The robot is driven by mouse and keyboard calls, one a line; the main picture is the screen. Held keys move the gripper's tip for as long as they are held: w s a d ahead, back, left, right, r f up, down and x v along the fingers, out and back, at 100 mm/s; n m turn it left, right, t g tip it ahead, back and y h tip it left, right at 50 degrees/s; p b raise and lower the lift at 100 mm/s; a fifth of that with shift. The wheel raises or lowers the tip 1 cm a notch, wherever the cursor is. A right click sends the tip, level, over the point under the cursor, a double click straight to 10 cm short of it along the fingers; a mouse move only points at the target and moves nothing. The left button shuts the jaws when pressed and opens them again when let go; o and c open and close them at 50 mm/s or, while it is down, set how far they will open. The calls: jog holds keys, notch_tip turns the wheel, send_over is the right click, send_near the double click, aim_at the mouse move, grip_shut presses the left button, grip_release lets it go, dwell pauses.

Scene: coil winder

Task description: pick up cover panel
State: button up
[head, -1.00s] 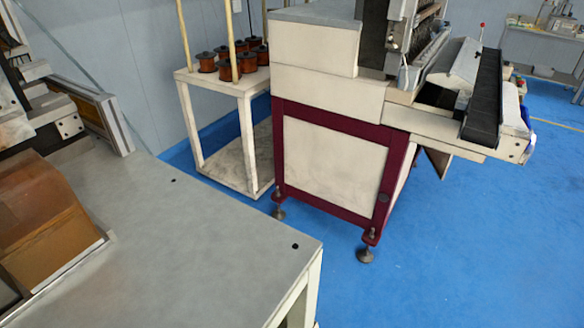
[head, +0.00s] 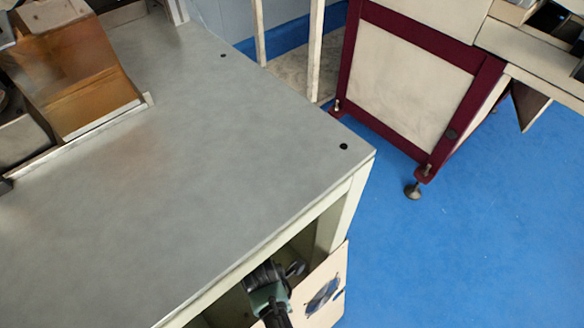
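The grey tabletop (head: 190,170) fills the left and is mostly bare. An amber-covered machine part (head: 85,75) is at its upper left. A machine with a maroon frame (head: 436,47) stands at upper right. Blue floor (head: 460,240) is clear at right.

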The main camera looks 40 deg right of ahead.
jog(key=shift+f, duration=0.35)
grip_shut()
jog(key=shift+r, duration=0.15)
dwell(1.0)
